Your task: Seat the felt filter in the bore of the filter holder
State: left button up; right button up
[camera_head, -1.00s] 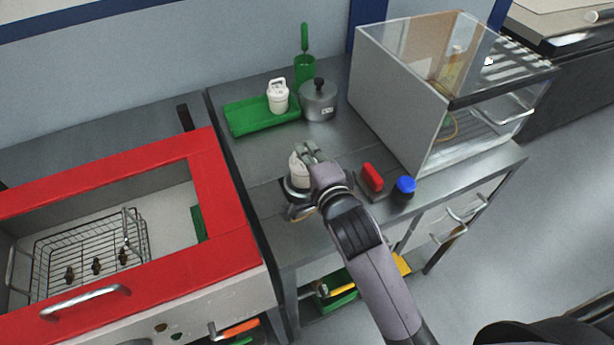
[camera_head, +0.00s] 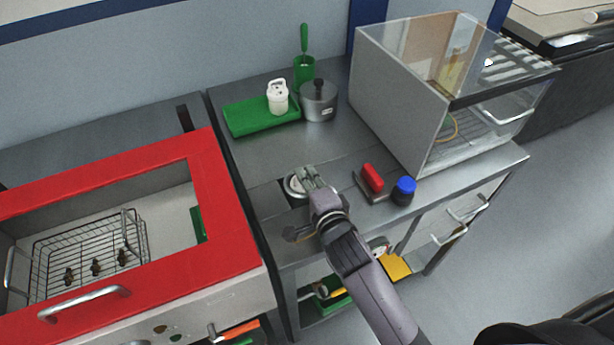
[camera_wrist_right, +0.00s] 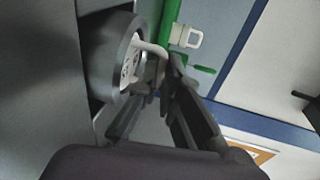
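The filter holder (camera_head: 290,188) is a round grey metal housing in the worktable top, left of my right gripper. In the right wrist view its thick rim (camera_wrist_right: 128,42) surrounds the pale face of the felt filter (camera_wrist_right: 130,65), which has small holes and a white loop handle. The filter lies inside the bore; whether it is fully down I cannot tell. My right gripper (camera_head: 304,174) is over the holder's right side. In the right wrist view its fingertips (camera_wrist_right: 162,83) are close together around the handle's end and look shut on it. My left gripper is out of view.
A clear-fronted cabinet (camera_head: 400,105) bounds the right.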

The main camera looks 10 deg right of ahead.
jog(key=o, duration=0.4)
jog(key=shift+r, duration=0.1)
jog(key=b+v, duration=0.1)
jog(key=v, duration=0.9)
jog(key=shift+s+b, duration=0.4)
jog(key=shift+s+d+r, duration=0.1)
jog(key=shift+s+r, duration=0.2)
jog(key=shift+s, duration=0.3)
